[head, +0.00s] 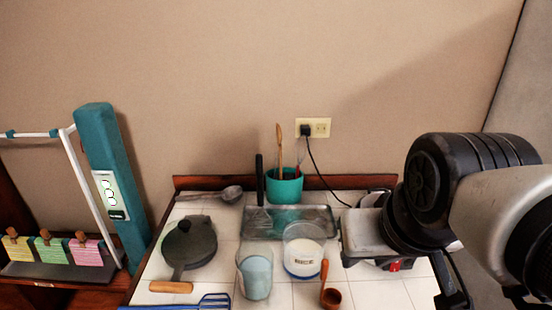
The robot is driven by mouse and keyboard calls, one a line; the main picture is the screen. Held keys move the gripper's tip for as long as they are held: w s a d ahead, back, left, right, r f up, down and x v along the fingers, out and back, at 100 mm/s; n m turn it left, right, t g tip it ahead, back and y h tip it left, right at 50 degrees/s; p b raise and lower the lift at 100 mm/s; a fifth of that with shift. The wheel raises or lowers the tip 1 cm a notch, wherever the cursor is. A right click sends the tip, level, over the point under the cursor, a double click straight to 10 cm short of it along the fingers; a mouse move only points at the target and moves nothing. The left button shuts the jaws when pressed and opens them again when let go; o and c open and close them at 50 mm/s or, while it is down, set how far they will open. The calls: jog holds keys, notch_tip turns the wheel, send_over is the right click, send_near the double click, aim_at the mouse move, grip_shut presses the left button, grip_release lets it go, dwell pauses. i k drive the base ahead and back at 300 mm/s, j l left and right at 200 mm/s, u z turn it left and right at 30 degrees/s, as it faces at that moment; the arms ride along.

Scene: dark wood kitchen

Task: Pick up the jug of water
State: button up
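A clear jug of pale blue water (255,277) stands upright at the front of the white tiled counter, left of a clear container labelled RICE. My arm comes in from the right edge. A dark part at its lower end (452,288), apparently my gripper, shows near the bottom right, well to the right of the jug and apart from it. Its fingertips are not clearly visible, so I cannot tell whether it is open or shut.
The rice container (304,262) and a wooden scoop (331,297) are close on the jug's right. A metal tray (262,228), teal utensil pot (285,192), dark pan (189,243), blue utensil (213,301) and corded appliance (372,232) crowd the counter.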

aim_at(254, 261)
jog(key=l, duration=0.5)
jog(key=k+l, duration=0.1)
jog(key=l, duration=0.45)
jog(key=k+j+u, duration=0.1)
jog(key=u, duration=0.25)
jog(key=j+u, duration=0.3)
jog(key=k+j+u, duration=0.1)
jog(key=u, duration=0.25)
